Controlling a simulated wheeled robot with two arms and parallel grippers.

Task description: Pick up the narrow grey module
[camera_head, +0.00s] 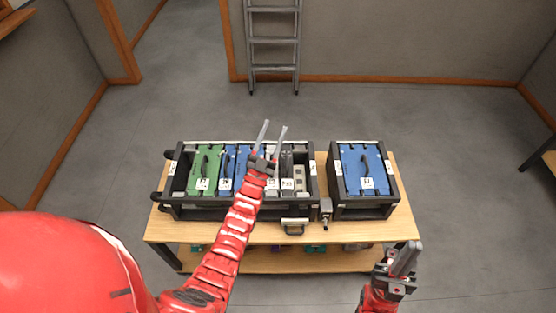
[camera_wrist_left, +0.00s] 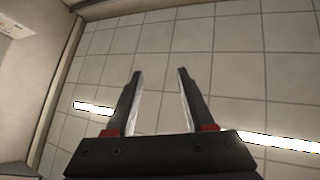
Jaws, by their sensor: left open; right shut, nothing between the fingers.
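A narrow grey module (camera_head: 287,165) appears to stand in the right part of the large black case (camera_head: 215,207), with a white label low on its front. A lighter grey block with dark squares (camera_head: 299,178) stands right beside it; I cannot tell for certain which is the named module. My left gripper (camera_head: 273,131) is open and empty, above the case, its fingers pointing up and away. In the left wrist view the open fingers (camera_wrist_left: 158,80) have nothing between them. My right gripper (camera_head: 405,260) is shut and empty, at the table's front right.
A green module (camera_head: 201,165) and a blue module (camera_head: 227,165) stand in the large case. A smaller black case (camera_head: 365,213) on the right holds another blue module (camera_head: 358,160). Both cases rest on a wooden table (camera_head: 270,232). A ladder (camera_head: 273,42) leans behind.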

